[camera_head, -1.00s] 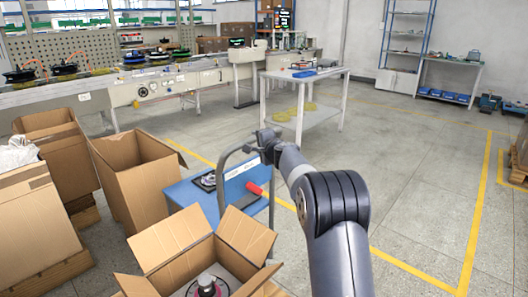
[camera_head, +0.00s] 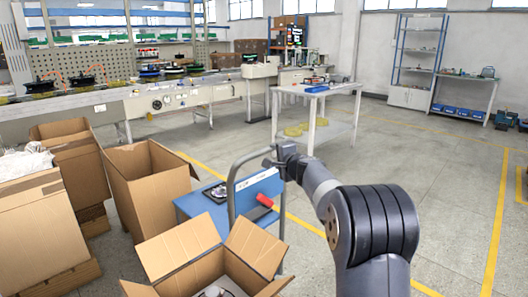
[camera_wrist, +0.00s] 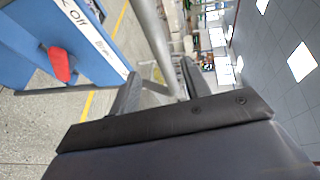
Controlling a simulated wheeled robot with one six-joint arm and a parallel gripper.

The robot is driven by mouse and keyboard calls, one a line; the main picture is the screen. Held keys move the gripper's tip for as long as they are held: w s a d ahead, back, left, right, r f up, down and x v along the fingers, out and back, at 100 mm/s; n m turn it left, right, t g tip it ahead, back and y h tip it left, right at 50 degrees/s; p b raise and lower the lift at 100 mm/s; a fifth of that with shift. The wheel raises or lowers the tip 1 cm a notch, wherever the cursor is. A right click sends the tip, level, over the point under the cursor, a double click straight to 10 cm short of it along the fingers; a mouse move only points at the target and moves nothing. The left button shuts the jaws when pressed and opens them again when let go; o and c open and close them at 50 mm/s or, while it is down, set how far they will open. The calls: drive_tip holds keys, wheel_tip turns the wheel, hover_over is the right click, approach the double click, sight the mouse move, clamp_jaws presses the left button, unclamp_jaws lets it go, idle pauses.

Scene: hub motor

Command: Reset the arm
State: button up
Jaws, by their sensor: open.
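My gripper (camera_head: 280,160) is at the end of my raised arm, beside the grey tubular handle of a blue cart (camera_head: 190,207). In the wrist view, the two dark fingers of my gripper (camera_wrist: 160,82) stand apart with nothing clearly held. The grey handle (camera_wrist: 150,35) passes upright close to the fingers; I cannot tell whether they touch it.
Open cardboard boxes (camera_head: 150,190) stand at left, with another (camera_head: 190,250) in front of the cart. A white table (camera_head: 315,92) stands beyond the gripper, and a long conveyor bench (camera_head: 180,98) runs at the back left. The floor on the right is clear, with yellow lines.

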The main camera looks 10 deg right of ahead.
sight(268, 150)
drive_tip(key=p+x, duration=0.4)
drive_tip(key=x, duration=0.4)
drive_tip(key=shift+w, duration=0.3)
drive_tip(key=shift+p+x, duration=0.85)
drive_tip(key=shift+x, duration=0.2)
drive_tip(key=shift+s+f, duration=0.1)
